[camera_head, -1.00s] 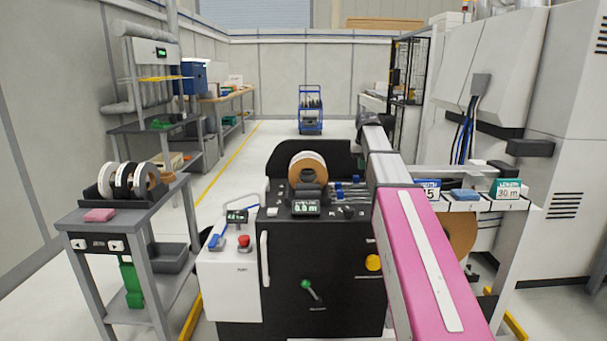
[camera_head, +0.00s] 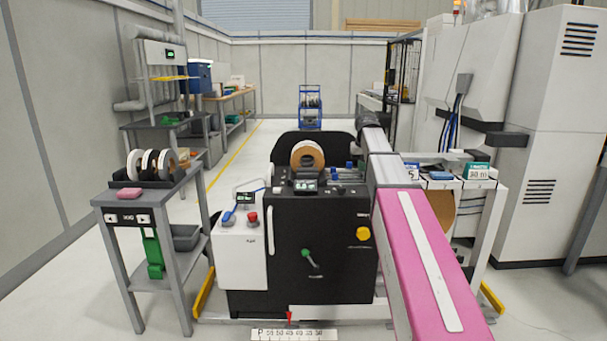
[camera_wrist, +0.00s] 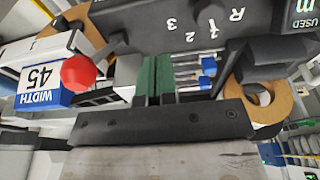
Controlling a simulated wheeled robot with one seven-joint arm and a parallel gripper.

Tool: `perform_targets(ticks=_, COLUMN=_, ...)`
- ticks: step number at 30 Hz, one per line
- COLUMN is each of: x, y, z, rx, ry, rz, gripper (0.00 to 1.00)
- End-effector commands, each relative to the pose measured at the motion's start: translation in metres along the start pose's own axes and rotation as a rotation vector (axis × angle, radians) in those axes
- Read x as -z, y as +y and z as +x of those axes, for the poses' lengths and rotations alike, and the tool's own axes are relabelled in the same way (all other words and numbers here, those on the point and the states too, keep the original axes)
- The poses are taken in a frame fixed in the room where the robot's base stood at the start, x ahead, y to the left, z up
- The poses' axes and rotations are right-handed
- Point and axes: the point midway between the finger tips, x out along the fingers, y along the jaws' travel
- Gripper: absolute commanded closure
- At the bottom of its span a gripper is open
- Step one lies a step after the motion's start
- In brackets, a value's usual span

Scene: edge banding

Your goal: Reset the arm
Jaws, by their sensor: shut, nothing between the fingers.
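My arm, pink and grey, reaches forward over the right side of the black edge-banding machine (camera_head: 320,245) in the head view. My gripper (camera_wrist: 155,62) shows in the wrist view with its green fingers together and nothing between them. In the head view the gripper is hidden behind my arm. A red knob (camera_wrist: 78,73) and a "WIDTH 45" sign (camera_wrist: 42,80) appear left of the fingers in the wrist view. A tape roll (camera_wrist: 265,100) is to the right; it likely sits on the machine top, where a roll (camera_head: 306,156) shows in the head view.
A white box with a red button (camera_head: 252,217) is on the machine's left. A large white cabinet (camera_head: 560,130) stands right.

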Motion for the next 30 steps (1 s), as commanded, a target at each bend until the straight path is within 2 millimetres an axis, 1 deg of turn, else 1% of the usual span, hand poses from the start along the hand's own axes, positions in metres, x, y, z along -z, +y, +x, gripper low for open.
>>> perform_targets(ticks=10, x=-0.029, y=-0.004, z=0.04, rx=0.001, ry=-0.018, rz=0.0, gripper=1.0)
perform_targets(ticks=14, x=-0.047, y=-0.007, z=0.061, rx=0.001, ry=-0.028, rz=0.001, gripper=1.0)
perform_targets(ticks=17, x=-0.064, y=-0.009, z=0.081, rx=0.001, ry=-0.038, rz=0.001, gripper=1.0)
perform_targets(ticks=20, x=-0.087, y=-0.012, z=0.106, rx=0.001, ry=-0.051, rz=0.001, gripper=1.0)
perform_targets(ticks=23, x=-0.119, y=-0.016, z=0.137, rx=0.002, ry=-0.068, rz=0.001, gripper=1.0)
perform_targets(ticks=24, x=-0.133, y=-0.017, z=0.149, rx=0.002, ry=-0.075, rz=0.001, gripper=1.0)
perform_targets(ticks=26, x=-0.153, y=-0.02, z=0.167, rx=0.002, ry=-0.085, rz=0.001, gripper=1.0)
perform_targets(ticks=27, x=-0.167, y=-0.021, z=0.178, rx=0.002, ry=-0.092, rz=0.001, gripper=1.0)
perform_targets(ticks=29, x=-0.188, y=-0.023, z=0.194, rx=0.002, ry=-0.102, rz=0.001, gripper=1.0)
perform_targets(ticks=30, x=-0.203, y=-0.025, z=0.204, rx=0.002, ry=-0.109, rz=0.001, gripper=1.0)
